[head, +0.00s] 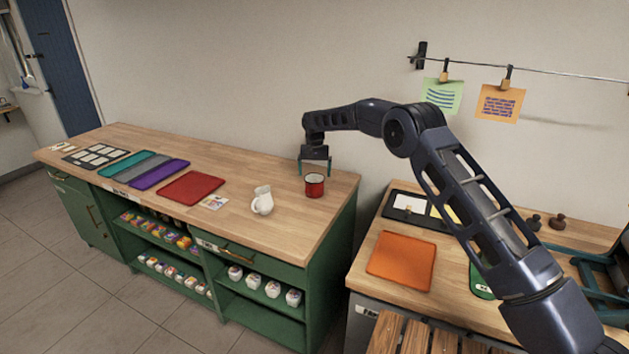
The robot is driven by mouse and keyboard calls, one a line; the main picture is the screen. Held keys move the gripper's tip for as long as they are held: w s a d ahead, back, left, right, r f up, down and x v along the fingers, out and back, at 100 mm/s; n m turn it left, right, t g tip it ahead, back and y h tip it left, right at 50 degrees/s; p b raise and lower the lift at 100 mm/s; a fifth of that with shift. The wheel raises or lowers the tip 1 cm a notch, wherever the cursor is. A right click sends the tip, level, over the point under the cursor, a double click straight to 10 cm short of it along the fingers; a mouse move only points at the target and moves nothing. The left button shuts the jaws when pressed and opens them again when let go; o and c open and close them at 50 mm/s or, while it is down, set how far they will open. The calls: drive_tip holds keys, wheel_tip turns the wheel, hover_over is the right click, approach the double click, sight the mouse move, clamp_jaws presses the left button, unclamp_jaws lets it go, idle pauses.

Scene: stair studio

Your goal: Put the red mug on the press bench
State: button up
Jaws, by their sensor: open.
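The red mug (314,187) stands upright on the wooden top of the green counter, near its right end. My gripper (314,168) points down over the mug, with its fingers apart just above and behind the rim. I cannot tell from this one view whether a finger touches the mug. A second wooden-topped bench (359,262) stands at the right, with an orange mat on it and part of a dark metal frame at its right edge; it may be the press bench. My arm hides part of this bench.
A white mug (262,201) stands left of the red mug. A red mat (191,188) and other coloured mats lie further left. The orange mat (401,260) is bare. Dark stamp-like knobs (557,221) stand at the right bench's back. A gap separates the counter and bench.

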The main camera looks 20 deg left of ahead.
drive_tip(key=shift+r, duration=0.75)
drive_tip(key=c, duration=0.7)
